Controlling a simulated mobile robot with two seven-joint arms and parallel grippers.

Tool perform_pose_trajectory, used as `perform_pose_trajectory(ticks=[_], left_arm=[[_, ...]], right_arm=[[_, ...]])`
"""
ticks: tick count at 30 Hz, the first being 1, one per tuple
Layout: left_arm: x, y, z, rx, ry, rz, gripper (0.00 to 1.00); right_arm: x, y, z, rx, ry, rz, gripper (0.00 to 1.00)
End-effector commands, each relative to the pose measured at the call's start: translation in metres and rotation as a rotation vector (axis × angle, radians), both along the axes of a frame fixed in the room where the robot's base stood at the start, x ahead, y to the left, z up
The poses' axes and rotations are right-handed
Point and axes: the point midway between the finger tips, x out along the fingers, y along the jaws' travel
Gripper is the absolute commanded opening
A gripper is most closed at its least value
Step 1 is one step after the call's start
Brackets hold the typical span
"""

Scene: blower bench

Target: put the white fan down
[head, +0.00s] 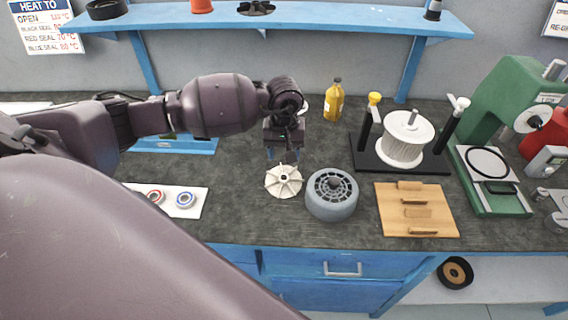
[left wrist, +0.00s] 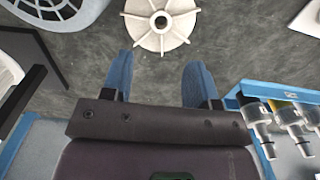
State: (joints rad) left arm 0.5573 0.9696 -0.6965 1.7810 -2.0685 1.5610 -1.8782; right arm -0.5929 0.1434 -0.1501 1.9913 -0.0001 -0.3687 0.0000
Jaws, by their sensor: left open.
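The white fan (head: 284,181), a flat bladed disc with a centre hole, lies on the dark bench just left of the grey round housing (head: 332,194). In the left wrist view the fan (left wrist: 161,24) lies flat beyond my fingertips, apart from them. My left gripper (head: 283,155) is just behind the fan in the head view. In the left wrist view the left gripper (left wrist: 160,75) is open, with its blue fingers wide apart and nothing between them. My right gripper does not show.
A wooden board (head: 416,222) lies right of the housing. Behind it a black stand (head: 365,158) holds a white spool (head: 404,140). A white mat (head: 197,206) with a red and a blue ring lies at left. A yellow bottle (head: 333,101) stands at the back.

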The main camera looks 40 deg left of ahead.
Motion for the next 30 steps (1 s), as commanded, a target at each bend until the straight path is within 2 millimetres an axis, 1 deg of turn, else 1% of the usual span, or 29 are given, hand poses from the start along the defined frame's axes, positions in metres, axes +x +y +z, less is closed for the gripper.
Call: perform_pose_trajectory(ticks=[1, 6, 12, 20, 30], left_arm=[[0.000, 0.001, 0.011, 0.002, -0.003, -0.002, 0.54], [0.000, 0.000, 0.037, 0.002, -0.003, -0.001, 0.54], [0.000, 0.000, 0.053, 0.000, 0.000, -0.001, 0.54], [0.000, 0.000, 0.055, -0.001, 0.001, 0.000, 0.54], [0.000, 0.000, 0.055, -0.001, 0.001, 0.000, 0.54]], right_arm=[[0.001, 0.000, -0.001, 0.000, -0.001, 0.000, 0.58], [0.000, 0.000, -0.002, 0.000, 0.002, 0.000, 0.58], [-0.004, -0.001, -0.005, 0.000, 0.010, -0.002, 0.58], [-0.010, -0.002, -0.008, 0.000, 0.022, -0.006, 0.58], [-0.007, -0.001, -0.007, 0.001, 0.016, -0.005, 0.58]])
